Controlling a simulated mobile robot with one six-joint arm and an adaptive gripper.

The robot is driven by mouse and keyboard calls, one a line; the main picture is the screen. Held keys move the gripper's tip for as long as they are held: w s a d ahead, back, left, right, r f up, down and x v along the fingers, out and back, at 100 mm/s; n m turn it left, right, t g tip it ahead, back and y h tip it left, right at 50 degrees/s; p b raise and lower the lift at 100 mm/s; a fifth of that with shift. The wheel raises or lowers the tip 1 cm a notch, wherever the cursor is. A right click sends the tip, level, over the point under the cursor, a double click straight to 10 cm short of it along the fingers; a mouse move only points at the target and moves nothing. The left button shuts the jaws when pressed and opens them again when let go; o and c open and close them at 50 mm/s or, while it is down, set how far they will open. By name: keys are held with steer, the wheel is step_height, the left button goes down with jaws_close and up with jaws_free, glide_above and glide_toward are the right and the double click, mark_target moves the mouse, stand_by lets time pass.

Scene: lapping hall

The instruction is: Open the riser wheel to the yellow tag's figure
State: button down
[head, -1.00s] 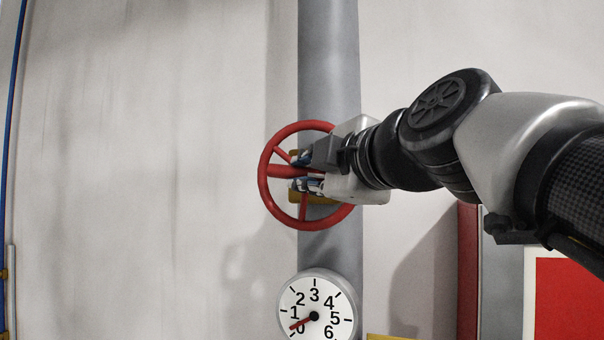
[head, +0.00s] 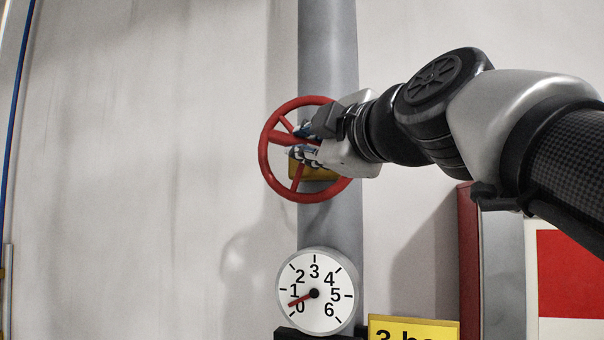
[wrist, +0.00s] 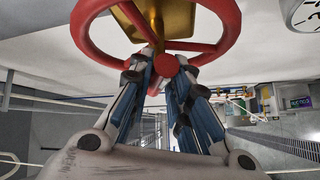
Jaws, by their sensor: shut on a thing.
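The red riser wheel (head: 265,150) is on the grey vertical pipe in the head view. It also shows at the top of the wrist view (wrist: 88,35). My gripper (head: 303,143) reaches it from the right and is shut on it at the spokes near the hub; the fingers hide the exact contact. The round white gauge (head: 330,310) below the wheel is marked 0 to 6. Its red needle points between 0 and 1, a little under halfway. The yellow tag (head: 440,330) right of the gauge reads "3 ba", cut off by the picture edge.
The grey pipe (head: 328,45) runs up the pale wall behind the wheel. A brass-coloured piece (head: 315,172) sits behind the wheel. A red and grey cabinet (head: 500,290) and a red-and-white panel (head: 570,280) stand at lower right. The wall left of the wheel is clear.

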steer(key=m+t+b, duration=0.1)
steer(key=b, duration=0.2)
steer(key=f+m+t+b, duration=0.1)
steer(key=m+b, duration=0.1)
steer(key=b, duration=0.2)
steer(key=shift+a+f, duration=0.15)
steer(key=shift+a, duration=0.05)
steer(key=shift+m+t+h+b, duration=0.3)
steer(key=shift+m+t+b, duration=1.05)
steer(key=shift+m, duration=0.15)
steer(key=shift+r, duration=0.25)
steer(key=c, duration=1.5)
jaws_free()
steer(key=shift+a+f, duration=0.1)
steer(key=shift+w, duration=0.1)
steer(key=v, duration=1.2)
